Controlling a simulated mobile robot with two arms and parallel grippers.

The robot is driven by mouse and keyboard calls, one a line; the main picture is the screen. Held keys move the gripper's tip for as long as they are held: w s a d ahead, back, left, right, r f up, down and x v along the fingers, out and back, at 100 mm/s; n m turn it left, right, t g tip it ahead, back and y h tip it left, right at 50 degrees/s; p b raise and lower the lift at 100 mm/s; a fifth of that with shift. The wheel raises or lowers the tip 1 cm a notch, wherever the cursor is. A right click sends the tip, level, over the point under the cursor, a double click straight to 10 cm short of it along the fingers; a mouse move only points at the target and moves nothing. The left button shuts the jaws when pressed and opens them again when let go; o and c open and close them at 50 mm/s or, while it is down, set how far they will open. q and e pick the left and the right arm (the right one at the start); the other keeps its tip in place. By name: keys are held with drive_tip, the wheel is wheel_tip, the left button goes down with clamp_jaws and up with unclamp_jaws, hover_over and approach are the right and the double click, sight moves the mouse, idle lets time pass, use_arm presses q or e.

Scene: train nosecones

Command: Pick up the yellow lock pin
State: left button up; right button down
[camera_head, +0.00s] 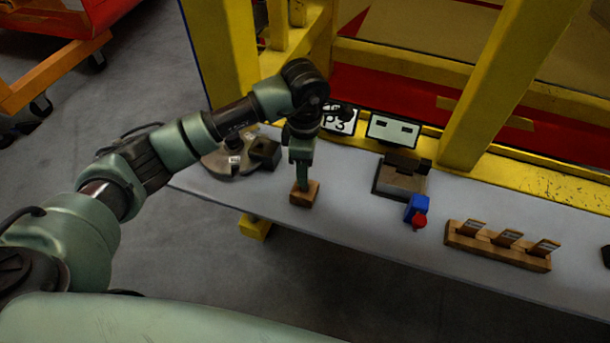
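My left arm reaches in from the left. Its gripper (303,184) points straight down onto a small brown wooden block (305,198) near the front edge of the grey table (350,225). The fingertips are at the top of the block. They are too small and dark to tell whether they are open or shut, or whether anything is between them. I cannot make out a yellow lock pin; the gripper may hide it. My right gripper is not in view.
Right of the block stand a dark-topped box (400,180), a blue and red object (417,210) and a wooden rack (497,246) with several cards. A round object (225,160) and a dark box (264,153) lie behind left. A yellow frame (510,90) rises behind.

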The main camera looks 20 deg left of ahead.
use_arm(q)
drive_tip(key=shift+f, duration=0.7)
clamp_jaws()
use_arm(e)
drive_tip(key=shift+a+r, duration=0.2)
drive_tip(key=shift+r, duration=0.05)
use_arm(q)
drive_tip(key=shift+r, duration=0.1)
